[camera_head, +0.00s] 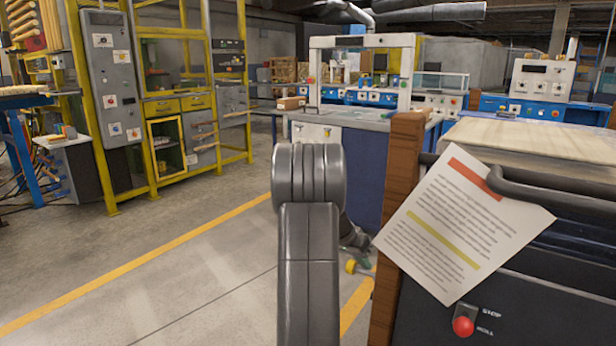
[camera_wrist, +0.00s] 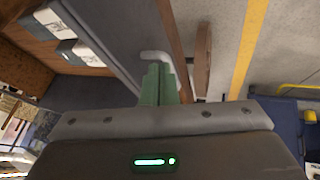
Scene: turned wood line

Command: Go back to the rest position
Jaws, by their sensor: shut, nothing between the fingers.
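My gripper (camera_wrist: 158,88) shows in the wrist view with its green fingers together and nothing held between them. A pale rounded bar end lies just beyond the fingertips in that view; I cannot tell whether they touch. In the head view my grey arm (camera_head: 308,250) stands upright in the middle and bends away at its top. Its far side is hidden there, and I cannot clearly make out the fingers.
A dark machine with a red knob (camera_head: 463,326) and a hanging paper sheet (camera_head: 460,222) stands close on the right, beside a wooden post (camera_head: 403,170). A blue workbench (camera_head: 365,170) is ahead. Yellow racking (camera_head: 155,100) stands left. Grey floor (camera_head: 170,280) is clear at left.

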